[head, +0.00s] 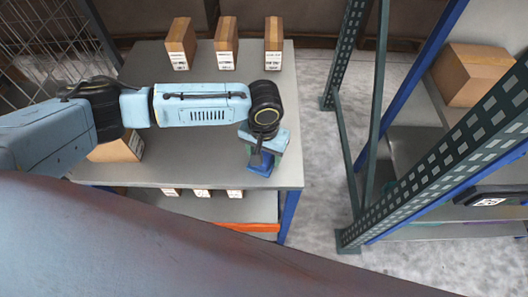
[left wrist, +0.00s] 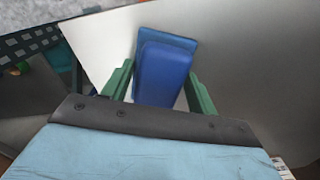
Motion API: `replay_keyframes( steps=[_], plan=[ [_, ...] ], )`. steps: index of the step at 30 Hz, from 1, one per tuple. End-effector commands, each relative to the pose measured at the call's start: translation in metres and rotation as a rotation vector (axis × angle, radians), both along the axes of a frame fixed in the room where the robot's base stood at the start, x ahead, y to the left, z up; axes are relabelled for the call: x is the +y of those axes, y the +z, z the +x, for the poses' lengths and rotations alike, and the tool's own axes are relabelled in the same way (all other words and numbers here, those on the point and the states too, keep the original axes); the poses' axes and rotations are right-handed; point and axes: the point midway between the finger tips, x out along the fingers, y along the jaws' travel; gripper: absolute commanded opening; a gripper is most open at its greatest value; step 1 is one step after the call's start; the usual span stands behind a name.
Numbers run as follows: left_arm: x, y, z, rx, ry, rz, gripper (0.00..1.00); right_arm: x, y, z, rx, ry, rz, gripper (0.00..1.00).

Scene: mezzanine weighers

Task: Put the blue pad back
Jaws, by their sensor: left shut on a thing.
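The blue pad (left wrist: 163,76) is between the green fingers of my left gripper (left wrist: 160,90) in the left wrist view. It shows as a raised blue block with a wider flat blue part behind it. In the head view the pad (head: 261,169) is below my left gripper (head: 263,158), at the right front corner of the grey table (head: 225,175). My left gripper is shut on it. I cannot tell whether the pad touches the tabletop. My right gripper is not in view.
Several cardboard boxes stand along the table's back, such as the middle one (head: 226,45). Another box (head: 118,150) is partly under my left arm. A dark green perforated rack post (head: 440,155) and shelves with a box (head: 470,75) stand to the right. The table's middle right is clear.

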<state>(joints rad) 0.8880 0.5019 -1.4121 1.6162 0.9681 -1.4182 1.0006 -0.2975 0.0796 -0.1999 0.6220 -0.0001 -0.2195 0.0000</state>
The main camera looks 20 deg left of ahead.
Motion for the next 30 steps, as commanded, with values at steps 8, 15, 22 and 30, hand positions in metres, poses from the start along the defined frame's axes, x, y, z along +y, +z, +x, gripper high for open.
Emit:
replay_keyframes(
  steps=[8,15,22,30],
  plan=[
    [0.0,-0.002,0.0,0.001,0.0,0.0,0.8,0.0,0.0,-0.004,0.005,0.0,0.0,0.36],
    [0.0,-0.002,0.0,0.0,0.0,0.0,0.8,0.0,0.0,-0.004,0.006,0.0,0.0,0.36],
    [0.0,0.018,0.001,-0.002,0.0,-0.001,0.8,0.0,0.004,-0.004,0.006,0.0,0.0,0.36],
    [0.0,0.077,0.001,-0.003,-0.001,-0.001,0.8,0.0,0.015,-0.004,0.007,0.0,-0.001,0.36]
  ],
)
